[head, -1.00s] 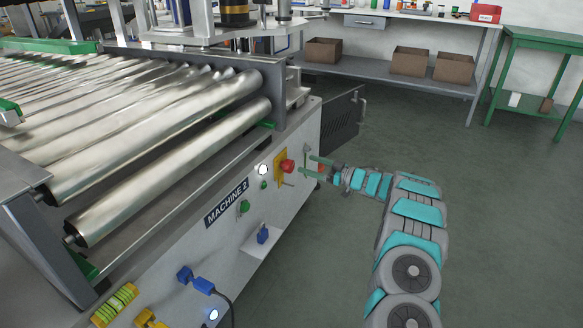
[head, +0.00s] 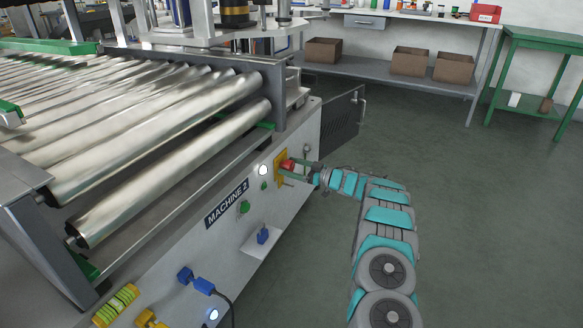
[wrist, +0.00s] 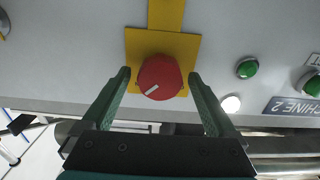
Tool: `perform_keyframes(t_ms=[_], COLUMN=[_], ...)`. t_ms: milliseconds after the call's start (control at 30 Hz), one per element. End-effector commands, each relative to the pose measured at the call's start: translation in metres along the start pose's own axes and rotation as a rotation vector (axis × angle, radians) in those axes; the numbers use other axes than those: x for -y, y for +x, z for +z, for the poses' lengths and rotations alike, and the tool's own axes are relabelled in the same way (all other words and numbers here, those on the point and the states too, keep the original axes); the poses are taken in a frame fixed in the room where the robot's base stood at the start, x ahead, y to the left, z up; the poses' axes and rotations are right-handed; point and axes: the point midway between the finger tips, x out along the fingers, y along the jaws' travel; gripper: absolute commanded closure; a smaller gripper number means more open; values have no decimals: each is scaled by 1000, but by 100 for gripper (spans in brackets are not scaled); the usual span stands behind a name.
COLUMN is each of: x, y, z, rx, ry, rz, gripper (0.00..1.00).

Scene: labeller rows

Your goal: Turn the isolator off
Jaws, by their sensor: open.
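The isolator is a red rotary knob (wrist: 159,77) on a yellow plate (wrist: 190,48), mounted on the grey machine panel. A white mark on the knob's face lies slanted in the wrist view. In the head view the red knob (head: 287,165) is partly covered by my gripper. My gripper (wrist: 159,74) is open. Its two green fingers stand on either side of the knob, with a visible gap on each side in the wrist view. I cannot tell how far the fingertips reach along the knob.
A green button (wrist: 247,68) and a white lamp (wrist: 230,104) sit beside the yellow plate. The MACHINE 2 label (head: 227,202) is further along the panel. An open dark door (head: 341,125) stands beyond the gripper. The floor to the right is clear.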

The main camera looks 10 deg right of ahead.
Motion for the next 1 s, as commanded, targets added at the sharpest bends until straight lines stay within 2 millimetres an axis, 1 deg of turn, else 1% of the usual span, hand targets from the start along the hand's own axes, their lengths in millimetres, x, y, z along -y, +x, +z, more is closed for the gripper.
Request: perform_keyframes(t_ms=[100, 867, 1000], x=[0, 0, 0], y=[0, 0, 0], z=[0, 0, 0], rx=[0, 0, 0], ry=[0, 0, -4], rz=[0, 0, 0], gripper=[7, 93, 93])
